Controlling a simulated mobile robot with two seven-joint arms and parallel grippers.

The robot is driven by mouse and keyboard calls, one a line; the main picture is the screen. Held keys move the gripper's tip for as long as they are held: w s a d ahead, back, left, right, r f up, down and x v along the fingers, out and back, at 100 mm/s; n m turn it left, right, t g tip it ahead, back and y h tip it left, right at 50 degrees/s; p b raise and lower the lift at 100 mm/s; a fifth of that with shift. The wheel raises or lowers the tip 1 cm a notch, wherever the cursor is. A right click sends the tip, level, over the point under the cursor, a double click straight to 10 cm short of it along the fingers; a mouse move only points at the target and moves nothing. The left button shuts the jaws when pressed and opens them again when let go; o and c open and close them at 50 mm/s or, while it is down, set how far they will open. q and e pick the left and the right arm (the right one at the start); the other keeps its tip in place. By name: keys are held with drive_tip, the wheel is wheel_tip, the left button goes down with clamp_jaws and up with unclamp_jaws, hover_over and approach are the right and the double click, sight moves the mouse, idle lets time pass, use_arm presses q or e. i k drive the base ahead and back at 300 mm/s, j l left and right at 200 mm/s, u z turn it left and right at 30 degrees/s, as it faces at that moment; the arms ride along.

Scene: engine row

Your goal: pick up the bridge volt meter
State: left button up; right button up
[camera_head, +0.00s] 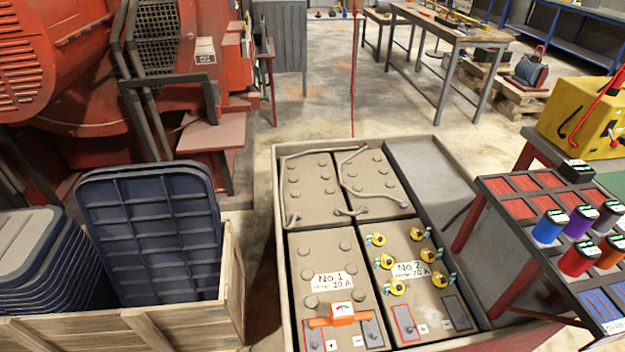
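An orange meter with a small white dial face (343,314), which looks like the bridge volt meter, lies on the front edge of the battery marked No 1 (322,262). Its flat orange bar reaches out to both sides, near the terminal plates marked plus and minus. The battery marked No 2 (418,243) stands to its right, with several yellow caps on top. Neither of my grippers is in view.
The batteries stand in a large tray (462,160) with raised walls. A wooden crate (180,322) with dark blue bins (150,225) is at left. A rack (532,197) with several coloured cylinders and a yellow box (578,115) is at right. Red machinery fills the upper left.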

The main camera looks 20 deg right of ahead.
sight(342, 314)
drive_tip(key=z, duration=1)
